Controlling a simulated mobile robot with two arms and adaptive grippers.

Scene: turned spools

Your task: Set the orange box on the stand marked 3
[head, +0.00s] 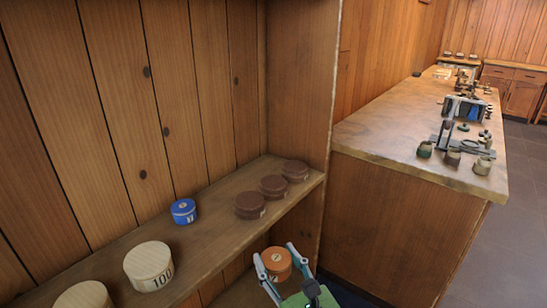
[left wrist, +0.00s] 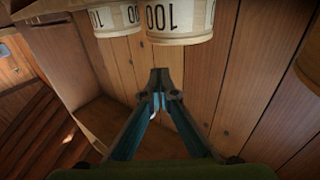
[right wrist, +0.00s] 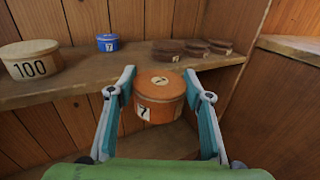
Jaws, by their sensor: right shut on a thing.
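The orange box (head: 279,259) is a round lidded tin with labels that seem to read 7. My right gripper (head: 275,251) is shut on its sides and holds it in front of the shelf edge. In the right wrist view the box (right wrist: 160,92) sits upright between the fingers. Three dark brown round stands (head: 250,205), (head: 273,186), (head: 295,170) are in a row on the shelf; their small labels are too small to read. Nothing shows on top of them. My left gripper (left wrist: 160,75) has its fingertips together, empty, in the left wrist view, below cream tins.
On the wooden shelf (head: 215,232) stand a blue tin (head: 184,211) and cream tins, one marked 100 (head: 149,266). A wooden upright (head: 327,100) closes the shelf's right end. A workbench (head: 400,130) with tools lies beyond.

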